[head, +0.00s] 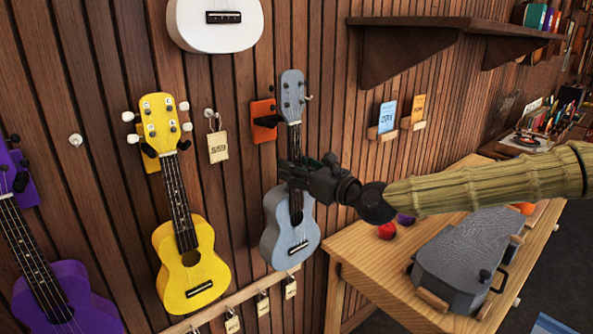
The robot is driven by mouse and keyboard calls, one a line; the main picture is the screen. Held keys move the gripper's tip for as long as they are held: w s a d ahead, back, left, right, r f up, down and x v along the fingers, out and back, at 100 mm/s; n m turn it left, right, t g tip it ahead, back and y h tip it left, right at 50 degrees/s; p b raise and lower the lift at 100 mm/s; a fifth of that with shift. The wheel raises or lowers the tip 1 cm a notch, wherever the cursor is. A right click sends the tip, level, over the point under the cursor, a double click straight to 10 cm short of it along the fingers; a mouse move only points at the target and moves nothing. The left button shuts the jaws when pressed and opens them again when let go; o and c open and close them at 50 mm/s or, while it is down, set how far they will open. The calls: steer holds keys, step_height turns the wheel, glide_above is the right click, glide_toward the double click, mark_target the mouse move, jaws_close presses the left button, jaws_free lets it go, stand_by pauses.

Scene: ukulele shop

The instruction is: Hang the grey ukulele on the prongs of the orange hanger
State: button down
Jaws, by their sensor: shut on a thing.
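The grey ukulele (289,236) is upright in front of the wooden wall, its headstock (292,97) at the top. My gripper (296,176) is shut on its neck, just above the body. The orange hanger (262,114) is on the wall just left of the headstock. A dark prong of the hanger shows beside the upper neck. The rest of the prongs is hidden by the ukulele, and I cannot tell whether the headstock touches them.
A yellow ukulele (186,255) hangs to the left, a purple one (62,295) farther left, and a white one (217,22) above. A rail with tags (240,296) runs below. A wooden table (380,274) with a grey case (466,262) stands right. A dark shelf (450,22) juts out at upper right.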

stand_by(0.4)
steer(key=shift+w+d+b+x, duration=0.15)
steer(key=shift+b+x, duration=0.3)
steer(key=shift+x, duration=0.95)
steer(key=shift+w+d+b+x, duration=0.1)
steer(key=shift+b+x, duration=0.35)
steer(key=shift+x, duration=0.9)
steer(key=shift+f+b, duration=0.85)
steer(key=c, duration=0.9)
jaws_free()
steer(key=shift+s+d, duration=0.1)
steer(key=shift+s, duration=0.05)
steer(key=shift+v, duration=0.85)
